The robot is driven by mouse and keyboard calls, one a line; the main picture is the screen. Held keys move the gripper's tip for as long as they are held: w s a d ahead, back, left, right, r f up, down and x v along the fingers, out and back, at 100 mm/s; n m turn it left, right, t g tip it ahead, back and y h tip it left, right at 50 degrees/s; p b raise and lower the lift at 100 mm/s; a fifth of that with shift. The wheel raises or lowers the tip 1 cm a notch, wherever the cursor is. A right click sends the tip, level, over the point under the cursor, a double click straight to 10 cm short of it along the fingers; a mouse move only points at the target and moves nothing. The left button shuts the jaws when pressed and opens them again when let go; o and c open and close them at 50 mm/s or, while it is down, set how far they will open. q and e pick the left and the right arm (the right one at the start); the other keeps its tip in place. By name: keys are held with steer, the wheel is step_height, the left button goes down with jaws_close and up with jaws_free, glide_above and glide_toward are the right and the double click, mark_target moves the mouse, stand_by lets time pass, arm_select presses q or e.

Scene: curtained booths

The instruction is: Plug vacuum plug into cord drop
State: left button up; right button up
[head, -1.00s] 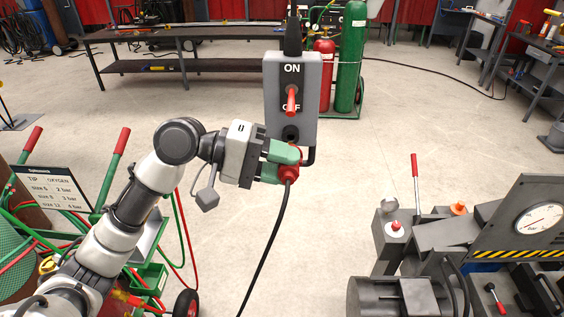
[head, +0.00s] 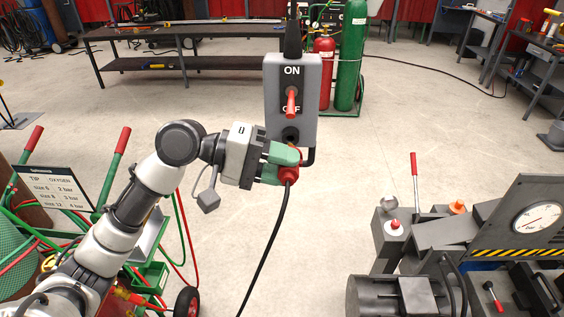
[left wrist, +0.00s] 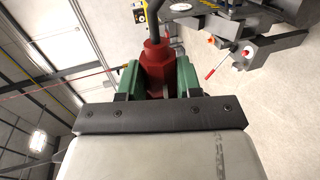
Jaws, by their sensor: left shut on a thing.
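The cord drop is a grey hanging box (head: 309,118) with an ON/OFF label and a red switch lever, in the middle of the head view. A round dark socket (head: 291,134) shows low on its face. My left gripper (head: 287,164) has green fingers shut on the red vacuum plug (head: 289,174), just below the box. A black cord hangs down from the plug. The left wrist view shows the red plug (left wrist: 157,62) between both green fingers. Whether the plug touches the box cannot be told. My right gripper is out of view.
A dark workbench (head: 190,36) and red and green gas cylinders (head: 351,55) stand behind. A grey machine with a gauge (head: 537,218) is at the lower right. A welding cart with a tip sign (head: 52,187) is at the left. The middle floor is clear.

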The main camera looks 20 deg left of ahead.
arm_select(q)
steer(key=shift+w+a+p, duration=0.2)
steer(key=shift+w+p, duration=0.1)
steer(key=shift+w, duration=0.4)
steer(key=shift+w+a+p, duration=0.2)
steer(key=shift+w+p, duration=0.1)
steer(key=shift+w, duration=0.4)
steer(key=o, duration=1.1)
steer(key=shift+c, duration=0.2)
steer(key=shift+a, duration=0.15)
steer(key=b+v, duration=0.4)
steer(key=v, duration=0.6)
steer(key=shift+a+r, duration=0.15)
steer(key=shift+a, duration=0.1)
steer(key=shift+s, duration=0.1)
